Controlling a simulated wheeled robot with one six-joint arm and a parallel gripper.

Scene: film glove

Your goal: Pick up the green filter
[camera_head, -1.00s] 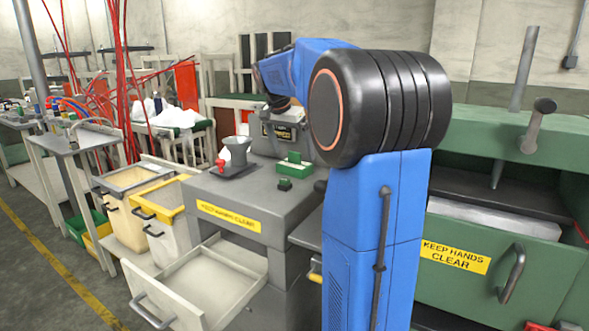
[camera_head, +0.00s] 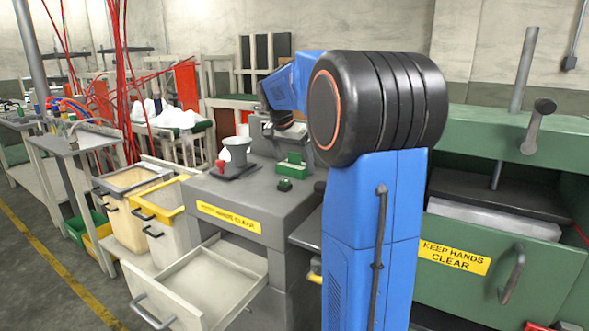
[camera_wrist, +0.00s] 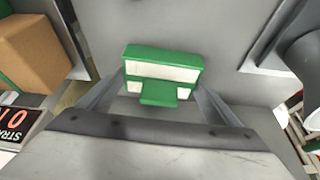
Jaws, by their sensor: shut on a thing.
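The green filter (camera_wrist: 162,70) is a green block with a white band and a green tab at its near side. In the wrist view it sits between the two fingers of my gripper (camera_wrist: 160,84), which is shut on it, one finger on each side. In the head view the green and white filter (camera_head: 292,168) shows low on the grey bench top, close to its surface. My arm's wrist hangs above and behind it there; the fingers cannot be made out in that view.
An open drawer (camera_head: 205,285) juts out below. A brown box (camera_wrist: 38,45) shows in the wrist view.

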